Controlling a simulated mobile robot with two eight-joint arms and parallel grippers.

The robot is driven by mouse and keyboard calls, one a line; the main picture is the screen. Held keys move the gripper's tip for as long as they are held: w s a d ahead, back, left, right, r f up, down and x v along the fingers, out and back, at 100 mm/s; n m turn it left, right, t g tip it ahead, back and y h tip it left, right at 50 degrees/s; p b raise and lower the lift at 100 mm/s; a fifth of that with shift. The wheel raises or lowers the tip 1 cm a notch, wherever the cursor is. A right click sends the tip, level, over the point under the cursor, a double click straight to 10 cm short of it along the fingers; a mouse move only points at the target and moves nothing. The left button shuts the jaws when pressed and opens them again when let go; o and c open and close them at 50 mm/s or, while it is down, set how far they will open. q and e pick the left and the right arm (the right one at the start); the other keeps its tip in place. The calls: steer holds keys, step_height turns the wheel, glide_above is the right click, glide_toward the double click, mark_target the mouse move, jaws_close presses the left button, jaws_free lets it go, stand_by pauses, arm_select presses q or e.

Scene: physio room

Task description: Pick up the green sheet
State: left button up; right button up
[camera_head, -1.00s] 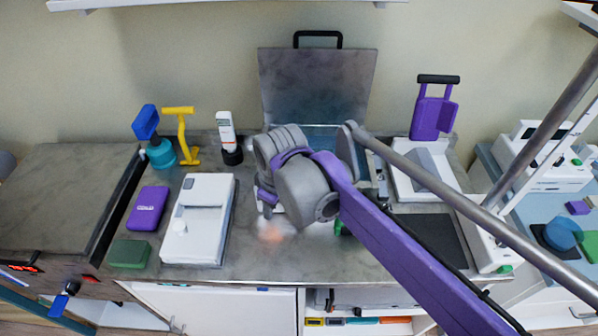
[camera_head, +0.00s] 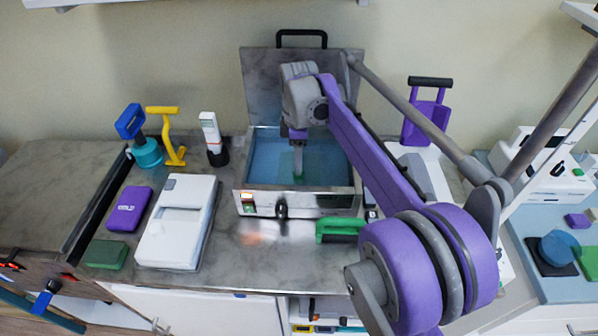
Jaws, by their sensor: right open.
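A metal water bath (camera_head: 243,178) with its lid raised stands at the middle of the counter. A small green patch (camera_head: 298,178), which may be the green sheet, shows in the bluish water. Most of it is hidden or too small to make out. My right gripper (camera_head: 298,170) points down into the bath, with its fingertips at the green patch. It is open; I cannot tell whether it touches the patch. My left gripper is not in view.
A green-handled tool (camera_head: 340,230) lies in front of the bath. A white device (camera_head: 178,225), a purple pack (camera_head: 129,209) and a green block (camera_head: 105,254) sit to the left. A purple stand (camera_head: 425,115) is at the right. The counter before the bath has some free room.

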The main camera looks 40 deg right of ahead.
step_height(320, 180, down, 5)
steer(key=shift+r, duration=0.1)
jaws_close()
stand_by(0.4)
